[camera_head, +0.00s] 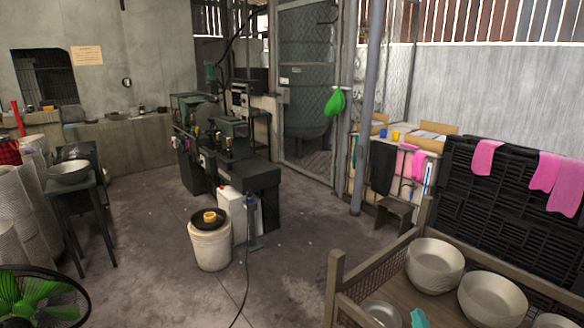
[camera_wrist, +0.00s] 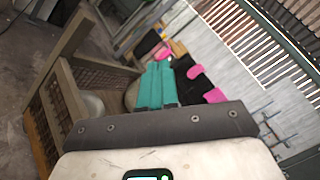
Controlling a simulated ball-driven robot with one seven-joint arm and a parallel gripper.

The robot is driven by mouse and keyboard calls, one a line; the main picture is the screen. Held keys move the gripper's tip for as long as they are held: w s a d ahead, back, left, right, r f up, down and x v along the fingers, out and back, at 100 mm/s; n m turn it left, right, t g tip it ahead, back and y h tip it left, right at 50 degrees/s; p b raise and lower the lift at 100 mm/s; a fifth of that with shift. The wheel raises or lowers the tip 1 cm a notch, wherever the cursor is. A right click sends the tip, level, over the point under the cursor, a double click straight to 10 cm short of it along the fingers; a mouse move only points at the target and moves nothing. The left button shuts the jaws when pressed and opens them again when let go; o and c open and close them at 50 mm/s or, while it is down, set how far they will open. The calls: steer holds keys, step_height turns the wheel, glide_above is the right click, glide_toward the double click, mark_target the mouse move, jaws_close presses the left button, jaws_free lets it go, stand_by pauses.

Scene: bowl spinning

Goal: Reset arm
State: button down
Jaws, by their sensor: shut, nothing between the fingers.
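My gripper (camera_wrist: 159,67) shows in the wrist view as two teal fingers side by side, shut with nothing between them. The picture there is tilted. The fingers point towards the black rack with pink cloths, apart from it. In the head view only a small teal piece shows at the bottom edge, in front of the wooden crate's floor, and the rest of my arm is out of the picture.
The wooden crate (camera_head: 335,284) at the lower right holds several pale bowls (camera_head: 435,266). Behind it stands a black rack (camera_head: 467,207) with pink cloths (camera_head: 486,157). A white bucket (camera_head: 210,248), a green fan (camera_head: 38,305) and machines stand left. Open floor (camera_head: 150,235) lies between.

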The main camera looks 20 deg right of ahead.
steer(key=s+a+f+n+g+y, duration=0.2)
steer(key=s+a+n+y, duration=0.15)
steer(key=a+n, duration=0.35)
steer(key=s+a+f+n+g+y, duration=0.2)
steer(key=s+a+f+n+y, duration=0.1)
steer(key=a+n+y, duration=0.3)
steer(key=s+a+f+n+g+y, duration=0.2)
steer(key=s+a+n+y, duration=0.1)
steer(key=a+n, duration=0.45)
steer(key=s+d+f+n+g+h, duration=0.1)
steer(key=s+n+g+h, duration=0.4)
steer(key=s, duration=1.6)
steer(key=d+n+g+b, duration=0.1)
steer(key=n+g, duration=0.1)
steer(key=g, duration=0.3)
steer(key=shift+s+d+f+n+g, duration=0.2)
steer(key=shift+s+f+n+g, duration=0.15)
steer(key=shift+s+g, duration=0.05)
